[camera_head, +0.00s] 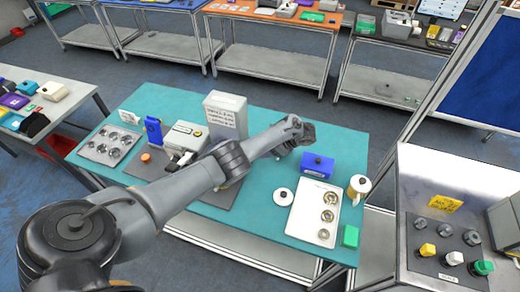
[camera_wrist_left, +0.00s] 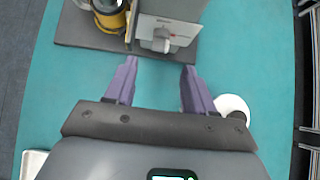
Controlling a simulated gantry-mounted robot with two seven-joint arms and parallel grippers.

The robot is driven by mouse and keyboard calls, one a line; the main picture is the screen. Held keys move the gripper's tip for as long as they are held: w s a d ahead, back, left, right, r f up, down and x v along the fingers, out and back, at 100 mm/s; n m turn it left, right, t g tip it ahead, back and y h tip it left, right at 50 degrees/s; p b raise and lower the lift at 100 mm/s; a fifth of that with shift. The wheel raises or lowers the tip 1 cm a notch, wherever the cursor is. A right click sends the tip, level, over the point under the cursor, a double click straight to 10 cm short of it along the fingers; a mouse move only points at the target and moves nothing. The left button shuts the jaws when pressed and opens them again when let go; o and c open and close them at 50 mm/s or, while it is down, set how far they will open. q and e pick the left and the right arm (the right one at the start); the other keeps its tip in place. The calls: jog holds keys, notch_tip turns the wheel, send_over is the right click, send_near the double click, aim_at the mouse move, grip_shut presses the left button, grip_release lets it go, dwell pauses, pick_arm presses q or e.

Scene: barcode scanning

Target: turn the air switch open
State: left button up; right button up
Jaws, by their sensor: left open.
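My left gripper (camera_head: 308,133) is at the end of the arm that reaches across the table in the head view; its fingers are hard to make out there. In the left wrist view my left gripper (camera_wrist_left: 152,88) is open, with two purple fingers apart and only teal tabletop between them. Ahead of the fingertips is a light grey unit with a small grey lever (camera_wrist_left: 161,40), which looks like the air switch. It stands on a dark board (camera_wrist_left: 75,28), apart from the fingers. My arm hides part of a dark board in the head view. My right gripper is out of view.
A yellow and black part (camera_wrist_left: 110,18) stands beside the grey unit. A white round object (camera_wrist_left: 232,105) is right of the fingers. In the head view, a blue box (camera_head: 318,163), a white tray (camera_head: 309,230) and a white mug (camera_head: 358,187) occupy the table's right side.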

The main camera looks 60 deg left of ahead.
pick_arm(q)
jog(key=shift+v, duration=1.25)
jog(key=d+f+t+p, duration=0.1)
jog(key=d+f, duration=0.1)
jog(key=d, duration=0.2)
jog(key=s+d+f+t+p, duration=0.1)
jog(key=d+f, duration=0.1)
jog(key=d, duration=0.2)
jog(key=s+d+f+t+p, duration=0.1)
jog(key=d+f, duration=0.2)
jog(key=d, duration=0.1)
jog(key=shift+d+h, duration=0.4)
jog(key=s+d+r+n+t+h+p, duration=0.2)
jog(key=s+d+r, duration=0.1)
jog(key=s+d, duration=0.5)
jog(key=s+d+r+n+t+h+p, duration=0.2)
jog(key=s+d+r+h, duration=0.1)
jog(key=s+d, duration=0.45)
jog(key=s+d+r+n+t+h+p, duration=0.1)
jog(key=s+r+n, duration=0.3)
jog(key=s+r, duration=0.5)
notch_tip(320, 180, up, 3)
jog(key=shift+s+d+f+n+t+p, duration=0.15)
jog(key=shift+d+n+t+p, duration=0.2)
jog(key=shift+t, duration=0.25)
